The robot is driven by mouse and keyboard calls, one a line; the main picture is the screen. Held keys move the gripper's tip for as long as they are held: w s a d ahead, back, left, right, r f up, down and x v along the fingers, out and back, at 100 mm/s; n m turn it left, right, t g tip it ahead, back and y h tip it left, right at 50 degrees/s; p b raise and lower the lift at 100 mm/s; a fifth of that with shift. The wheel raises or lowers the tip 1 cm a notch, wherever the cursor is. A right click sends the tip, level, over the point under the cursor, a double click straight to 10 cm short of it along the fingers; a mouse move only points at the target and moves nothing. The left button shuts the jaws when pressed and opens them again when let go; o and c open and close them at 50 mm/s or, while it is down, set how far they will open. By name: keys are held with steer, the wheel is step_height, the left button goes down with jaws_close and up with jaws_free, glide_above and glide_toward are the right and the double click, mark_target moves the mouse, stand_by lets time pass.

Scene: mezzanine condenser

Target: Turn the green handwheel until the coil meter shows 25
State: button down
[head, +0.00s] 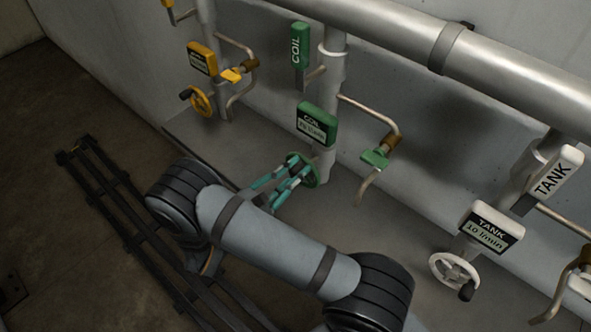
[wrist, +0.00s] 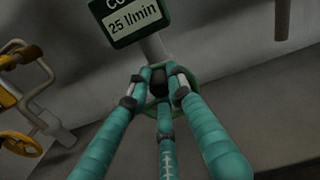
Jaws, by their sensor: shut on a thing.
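The green handwheel (head: 311,171) is on the middle pipe, below the green coil meter (head: 317,121). In the wrist view the coil meter (wrist: 131,18) reads 25 l/min. My gripper (head: 292,177) is at the handwheel, its teal fingers closed in around a dark knob at the wheel. In the wrist view my gripper (wrist: 163,86) covers much of the wheel, and only parts of the green rim (wrist: 151,104) show between and behind the fingers.
A yellow handwheel (head: 202,102) with a yellow meter (head: 202,58) is to the left. A white handwheel (head: 453,271) with a TANK meter (head: 490,228) is to the right. A green valve lever (head: 375,158) sits on a copper pipe right of the coil meter.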

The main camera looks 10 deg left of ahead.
steer(key=shift+a, duration=0.1)
steer(key=c, duration=1.6)
jaws_free()
steer(key=shift+o, duration=0.2)
steer(key=v, duration=1.2)
steer(key=shift+w, duration=0.1)
steer(key=x, duration=1.2)
steer(key=shift+m, duration=0.3)
